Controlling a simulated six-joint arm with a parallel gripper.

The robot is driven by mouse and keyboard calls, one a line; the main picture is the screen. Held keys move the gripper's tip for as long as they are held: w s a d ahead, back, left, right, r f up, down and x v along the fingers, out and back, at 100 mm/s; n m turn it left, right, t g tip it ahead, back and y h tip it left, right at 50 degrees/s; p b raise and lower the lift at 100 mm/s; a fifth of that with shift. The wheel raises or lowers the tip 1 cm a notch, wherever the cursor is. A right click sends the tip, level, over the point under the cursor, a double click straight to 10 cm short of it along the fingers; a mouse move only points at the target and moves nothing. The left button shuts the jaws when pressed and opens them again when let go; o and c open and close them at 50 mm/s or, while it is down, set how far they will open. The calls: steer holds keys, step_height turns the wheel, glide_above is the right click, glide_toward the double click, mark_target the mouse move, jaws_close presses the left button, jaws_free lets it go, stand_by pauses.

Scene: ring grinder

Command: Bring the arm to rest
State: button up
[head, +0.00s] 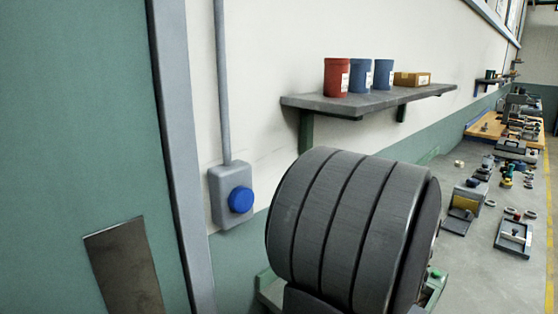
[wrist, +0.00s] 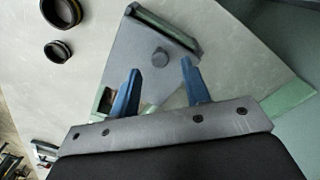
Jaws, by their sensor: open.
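My gripper (wrist: 160,68) shows in the wrist view with its two blue fingers spread apart and nothing held between them. Past the fingers is a grey plate-like fixture (wrist: 140,38) with a round dark knob, which appears between the fingertips. I cannot tell how far the fingers are from it. In the head view I cannot make out my gripper. A large dark grooved cylinder (head: 335,225) fills the lower middle there and hides what lies behind it; I cannot tell whether it is part of me.
Two dark rings (wrist: 62,12) (wrist: 57,51) lie on the pale surface in the wrist view. In the head view, a wall shelf (head: 370,103) holds red and blue cans and a yellow box. A blue-knobbed switch box (head: 222,197) is on the wall. Several tools lie at right.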

steer(key=f, duration=0.2)
steer(key=shift+w+d+f, duration=0.25)
steer(key=shift+d+f, duration=0.05)
steer(key=shift+f, duration=0.1)
steer(key=w+d, duration=0.7)
steer(key=shift+w+d, duration=0.2)
step_height(320, 180, up, 19)
steer(key=s+a+m+t+h, duration=0.1)
steer(key=s+m, duration=0.1)
steer(key=m, duration=0.3)
steer(key=shift+a+f+t+h, duration=0.15)
steer(key=shift+a+t+h, duration=0.15)
steer(key=shift+t+h, duration=0.1)
steer(key=shift+s, duration=0.1)
step_height(320, 180, down, 12)
steer(key=w+d+n+g+y, duration=0.1)
steer(key=w+n, duration=0.1)
steer(key=n, duration=0.3)
steer(key=shift+d+g+y, duration=0.3)
steer(key=shift+g+y, duration=0.1)
